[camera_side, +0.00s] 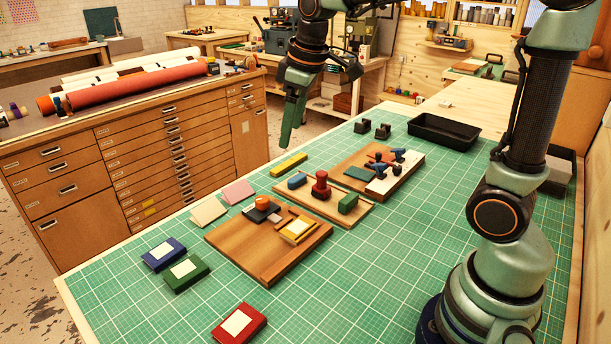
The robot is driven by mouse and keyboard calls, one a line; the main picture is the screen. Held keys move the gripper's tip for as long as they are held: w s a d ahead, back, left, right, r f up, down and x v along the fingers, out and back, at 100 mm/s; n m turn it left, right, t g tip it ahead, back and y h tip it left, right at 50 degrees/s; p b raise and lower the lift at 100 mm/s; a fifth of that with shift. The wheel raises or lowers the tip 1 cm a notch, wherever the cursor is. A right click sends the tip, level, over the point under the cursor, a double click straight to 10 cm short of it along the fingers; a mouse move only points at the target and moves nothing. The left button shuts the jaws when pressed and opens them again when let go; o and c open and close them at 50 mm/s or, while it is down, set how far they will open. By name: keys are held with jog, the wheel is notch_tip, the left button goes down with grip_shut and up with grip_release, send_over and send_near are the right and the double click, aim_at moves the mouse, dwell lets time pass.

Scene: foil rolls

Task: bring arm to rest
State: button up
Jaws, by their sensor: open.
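My gripper (291,118) hangs in the air above the far left edge of the green cutting mat (390,262), pointing down. No object shows between its fingers, and nothing is touching it. From this side the two fingers overlap, so the gap between them is hard to see. My arm rises from its base at the right front, and its upper part leaves the top of the picture.
Wooden boards (250,256) with stamps and small blocks lie mid-mat. Blue (164,253), green (186,273) and red (239,323) booklets lie at the front left. A black tray (443,132) stands at the back. The mat's front right is clear.

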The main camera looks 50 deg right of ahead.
jog(key=s+f+m+t, duration=0.2)
jog(key=s+m, duration=0.2)
jog(key=s, duration=0.8)
jog(key=shift+a+m, duration=0.4)
